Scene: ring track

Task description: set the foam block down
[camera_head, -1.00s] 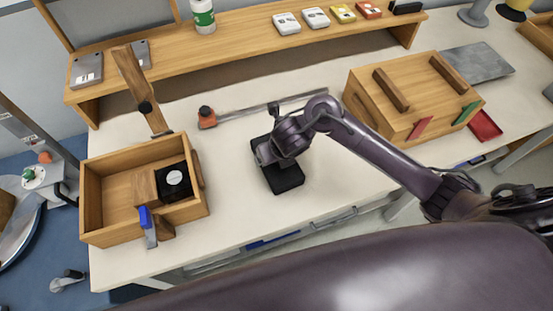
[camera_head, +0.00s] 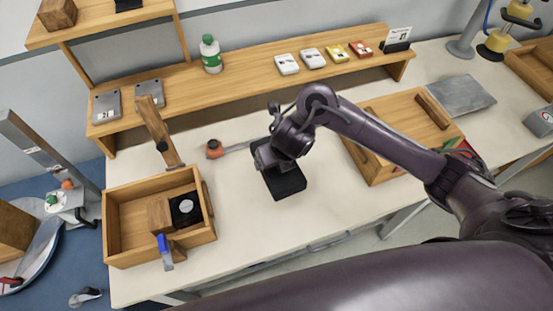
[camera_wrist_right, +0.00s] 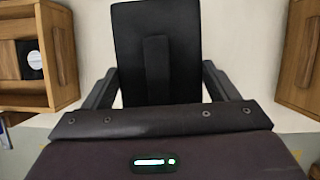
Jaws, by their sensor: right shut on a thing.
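The foam block is a black rectangular block (camera_head: 287,184) low over the middle of the white worktop; I cannot tell whether it touches the top. My right gripper (camera_head: 268,156) comes down over the block's far end and hides part of it. In the right wrist view the block (camera_wrist_right: 128,45) lies between the two dark fingers of the gripper (camera_wrist_right: 158,72), which is shut on it. A raised strip runs along the block's upper face there. My left gripper is not in view.
An open wooden box (camera_head: 130,258) stands left of the block. A wooden crate (camera_head: 405,125) stands to the right. Behind lies a metal bar with an orange end (camera_head: 215,149), below a long shelf (camera_head: 240,85). The worktop (camera_head: 240,235) is bare in front of the block.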

